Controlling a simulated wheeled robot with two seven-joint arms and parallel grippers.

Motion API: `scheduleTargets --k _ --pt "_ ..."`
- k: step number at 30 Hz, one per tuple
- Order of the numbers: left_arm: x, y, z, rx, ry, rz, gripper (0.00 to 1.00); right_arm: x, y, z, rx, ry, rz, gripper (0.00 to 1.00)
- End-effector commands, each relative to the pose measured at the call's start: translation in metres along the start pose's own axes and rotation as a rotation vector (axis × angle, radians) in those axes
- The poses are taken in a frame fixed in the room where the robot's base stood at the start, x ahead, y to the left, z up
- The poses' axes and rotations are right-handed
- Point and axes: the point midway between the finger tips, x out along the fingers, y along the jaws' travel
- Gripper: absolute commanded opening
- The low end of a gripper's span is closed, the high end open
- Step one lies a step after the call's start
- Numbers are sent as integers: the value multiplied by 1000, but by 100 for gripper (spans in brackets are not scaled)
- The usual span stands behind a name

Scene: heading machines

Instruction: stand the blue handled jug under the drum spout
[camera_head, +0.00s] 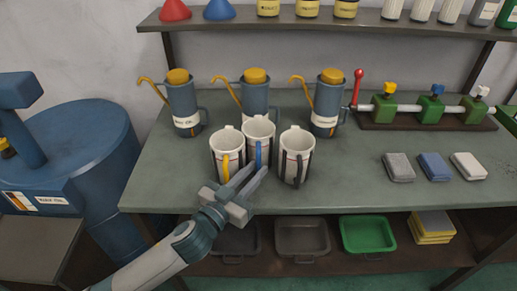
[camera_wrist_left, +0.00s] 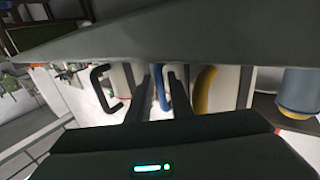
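Three white jugs stand close together on the bench. The blue handled jug (camera_head: 258,131) is the middle one, and its blue handle (camera_head: 258,154) faces me. My left gripper (camera_head: 252,174) is in front of that handle, open. In the left wrist view the blue handle (camera_wrist_left: 162,88) shows between the two fingers (camera_wrist_left: 160,92), with a gap; I cannot tell how deep it sits. The blue drum (camera_head: 85,150) stands on the floor left of the bench. A dark blue fitting (camera_head: 17,90) rises from it, and a yellow and black part (camera_head: 5,148) shows at the left edge. My right gripper is out of view.
The yellow-handled jug (camera_head: 226,143) and black-handled jug (camera_head: 296,143) closely flank the middle one. Several blue oil cans (camera_head: 183,98) stand behind. A dark flat-topped stand (camera_head: 38,235) is before the drum. Valves (camera_head: 430,108) and small blocks (camera_head: 433,165) are at right; the bench's front left is clear.

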Motion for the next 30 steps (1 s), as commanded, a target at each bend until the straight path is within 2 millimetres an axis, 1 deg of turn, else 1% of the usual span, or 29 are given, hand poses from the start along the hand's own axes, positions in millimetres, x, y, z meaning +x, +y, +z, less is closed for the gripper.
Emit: scheduleTargets --k 3,15,16,18,30 --pt "4 0 0 0 0 0 19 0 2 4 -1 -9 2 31" --pt "3 0 0 -1 0 0 19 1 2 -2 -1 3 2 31" --pt "3 0 0 -1 0 0 14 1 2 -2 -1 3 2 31" --pt "3 0 0 -1 0 0 0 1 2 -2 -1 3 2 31" --pt "3 0 -2 0 2 0 0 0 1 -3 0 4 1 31"
